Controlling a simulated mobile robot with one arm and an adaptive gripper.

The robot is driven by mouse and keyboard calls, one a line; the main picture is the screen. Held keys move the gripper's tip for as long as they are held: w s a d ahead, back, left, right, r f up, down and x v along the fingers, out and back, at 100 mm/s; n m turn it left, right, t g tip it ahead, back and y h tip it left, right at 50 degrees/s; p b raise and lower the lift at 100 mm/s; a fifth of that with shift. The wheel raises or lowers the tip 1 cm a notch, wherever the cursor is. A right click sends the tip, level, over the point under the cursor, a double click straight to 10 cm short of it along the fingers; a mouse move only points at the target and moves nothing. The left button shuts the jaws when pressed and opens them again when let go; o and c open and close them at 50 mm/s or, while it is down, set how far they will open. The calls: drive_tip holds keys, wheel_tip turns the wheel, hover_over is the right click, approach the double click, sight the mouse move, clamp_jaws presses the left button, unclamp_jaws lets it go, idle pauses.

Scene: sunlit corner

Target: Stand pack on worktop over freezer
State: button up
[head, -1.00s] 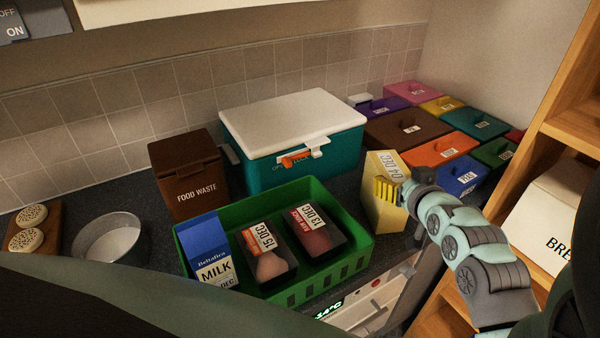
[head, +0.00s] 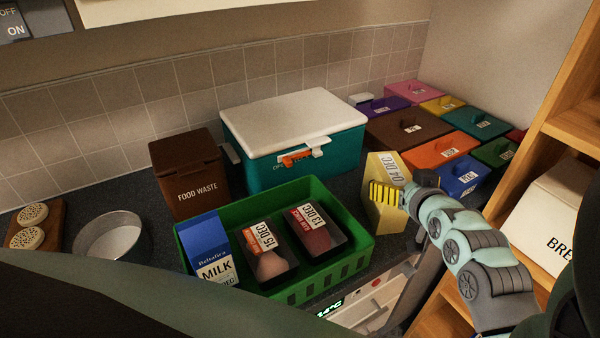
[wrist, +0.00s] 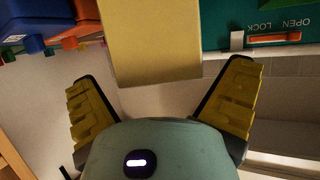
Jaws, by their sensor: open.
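The pale yellow pack (head: 384,223), labelled 04 DEC, stands upright on the dark worktop (head: 405,243), right of the green crate and above the freezer front (head: 375,305). My gripper (head: 387,194) is at the pack's right side, with a yellow ridged finger across its near face. In the wrist view the pack (wrist: 150,45) shows between and just beyond the spread fingers of my gripper (wrist: 165,72), with a gap on each side. The gripper is open. Whether a finger touches the pack, I cannot tell.
A green crate (head: 345,258) holds a milk carton (head: 206,250) and two dated packs. Behind stand a brown food waste bin (head: 188,175) and a teal cool box (head: 345,155). Several coloured lidded boxes fill the back right. Wooden shelving (head: 530,190) with a bread bin (head: 555,220) closes the right.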

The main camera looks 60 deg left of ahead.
drive_tip(key=p+v, duration=0.2)
drive_tip(key=v, duration=0.9)
drive_tip(key=shift+d+r, duration=0.2)
drive_tip(key=shift+d, duration=0.05)
drive_tip(key=shift+s, duration=0.1)
